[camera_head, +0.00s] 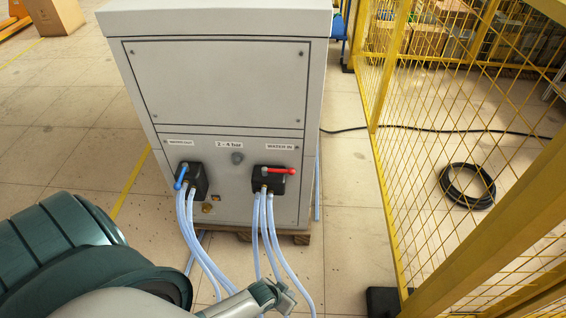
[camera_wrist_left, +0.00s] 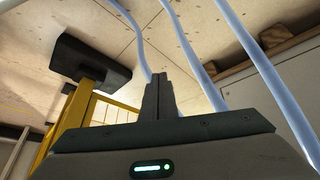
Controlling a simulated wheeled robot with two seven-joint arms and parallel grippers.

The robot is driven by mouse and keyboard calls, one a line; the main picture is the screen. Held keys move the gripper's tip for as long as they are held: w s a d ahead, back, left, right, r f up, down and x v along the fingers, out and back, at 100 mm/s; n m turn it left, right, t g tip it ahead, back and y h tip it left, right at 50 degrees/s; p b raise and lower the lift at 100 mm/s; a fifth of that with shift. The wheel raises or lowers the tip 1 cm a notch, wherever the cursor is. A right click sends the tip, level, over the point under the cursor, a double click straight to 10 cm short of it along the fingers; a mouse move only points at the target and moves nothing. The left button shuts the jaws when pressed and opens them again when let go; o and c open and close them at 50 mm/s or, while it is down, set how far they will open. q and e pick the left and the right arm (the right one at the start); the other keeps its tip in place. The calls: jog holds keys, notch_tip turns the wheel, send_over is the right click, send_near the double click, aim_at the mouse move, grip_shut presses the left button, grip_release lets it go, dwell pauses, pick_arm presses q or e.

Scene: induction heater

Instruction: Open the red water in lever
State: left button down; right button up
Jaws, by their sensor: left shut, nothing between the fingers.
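The red water in lever (camera_head: 281,171) lies roughly horizontal on a black valve block (camera_head: 262,183), under the "WATER IN" label at the right of the grey cabinet's lower front. The blue lever (camera_head: 181,176) on the left block is steeply tilted. My left gripper (camera_head: 278,296) is low in the head view, below the red lever in the picture and apart from it, near the hoses. In the left wrist view its fingers (camera_wrist_left: 158,80) are shut together and empty, with hoses around them. The red lever is not seen in that view. My right gripper is in neither view.
Pale blue hoses (camera_head: 270,235) hang from both valve blocks toward the floor. The cabinet (camera_head: 215,85) stands on a wooden pallet (camera_head: 296,239). A yellow mesh fence (camera_head: 450,120) bounds the right side, with a coiled black cable (camera_head: 467,186) behind it. Floor at the left is open.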

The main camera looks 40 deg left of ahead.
pick_arm(q)
jog(key=w+a+r+n, duration=0.1)
jog(key=w+a+r, duration=0.2)
jog(key=w+r, duration=0.4)
jog(key=w+a+r+n, duration=0.15)
jog(key=w+r, duration=0.25)
jog(key=w, duration=0.4)
notch_tip(320, 180, up, 28)
jog(key=n+g+y, duration=0.2)
jog(key=n+y, duration=0.2)
jog(key=n, duration=0.1)
send_over(278, 172)
jog(key=d, duration=0.2)
jog(key=shift+s+f, duration=0.15)
jog(key=shift+s, duration=0.15)
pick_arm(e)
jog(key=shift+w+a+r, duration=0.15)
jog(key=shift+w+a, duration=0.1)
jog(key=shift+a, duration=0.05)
pick_arm(q)
jog(key=shift+f, duration=0.15)
jog(key=x, duration=0.9)
jog(key=shift+w+d+f, duration=0.1)
jog(key=shift+d+f, duration=0.05)
jog(key=shift+f, duration=0.25)
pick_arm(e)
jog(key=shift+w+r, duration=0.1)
